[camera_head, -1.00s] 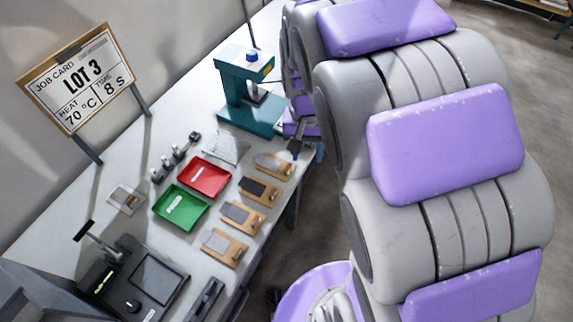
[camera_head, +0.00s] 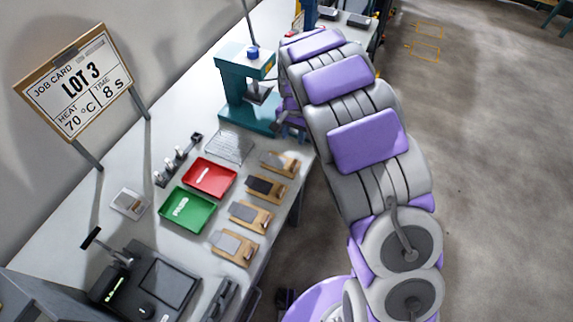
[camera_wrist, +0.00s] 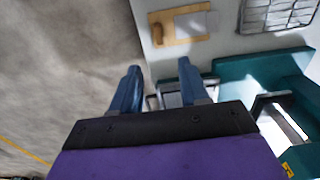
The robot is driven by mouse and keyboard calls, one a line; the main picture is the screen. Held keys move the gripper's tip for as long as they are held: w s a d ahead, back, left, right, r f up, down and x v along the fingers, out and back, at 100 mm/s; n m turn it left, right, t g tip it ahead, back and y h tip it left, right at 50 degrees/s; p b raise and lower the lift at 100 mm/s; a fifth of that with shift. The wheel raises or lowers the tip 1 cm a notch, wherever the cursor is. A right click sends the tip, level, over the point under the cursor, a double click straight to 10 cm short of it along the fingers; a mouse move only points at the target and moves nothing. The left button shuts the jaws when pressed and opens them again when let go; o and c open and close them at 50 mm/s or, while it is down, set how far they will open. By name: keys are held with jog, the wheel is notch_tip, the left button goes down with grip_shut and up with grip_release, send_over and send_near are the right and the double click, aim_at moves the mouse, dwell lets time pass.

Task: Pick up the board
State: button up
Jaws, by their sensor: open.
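Several small wooden boards with grey or dark plates lie in a row along the bench's front edge: one nearest the press (camera_head: 279,163), then a dark-plated one (camera_head: 265,188), another (camera_head: 250,215) and the nearest (camera_head: 234,247). Which one the task means cannot be told. In the wrist view one wooden board (camera_wrist: 180,25) lies flat on the bench beyond my fingertips. My gripper (camera_wrist: 158,67) is open, with its two blue fingers apart by the bench edge and the press, apart from that board. In the head view my arm largely hides the gripper, beside the press.
The teal press (camera_head: 247,88) stands close by; its base (camera_wrist: 250,68) is right of my fingers. A wire rack (camera_head: 229,147), red tray (camera_head: 209,178) and green tray (camera_head: 187,210) lie behind the boards. A black device (camera_head: 150,285) is at the near end.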

jog(key=b, duration=0.2)
send_over(293, 164)
jog(key=a, duration=0.2)
jog(key=f, duration=1.1)
jog(key=shift+d, duration=0.25)
jog(key=shift+d+f, duration=0.15)
jog(key=shift+f, duration=0.15)
jog(key=shift+d+f, duration=0.35)
jog(key=shift+d, duration=0.25)
notch_tip(293, 164, down, 4)
jog(key=shift+d+f+b, duration=0.1)
jog(key=shift+f+b, duration=0.1)
jog(key=shift+b, duration=0.7)
jog(key=shift+a, duration=0.35)
jog(key=shift+d, duration=0.45)
jog(key=c, duration=0.8)
jog(key=shift+a, duration=0.25)
grip_shut()
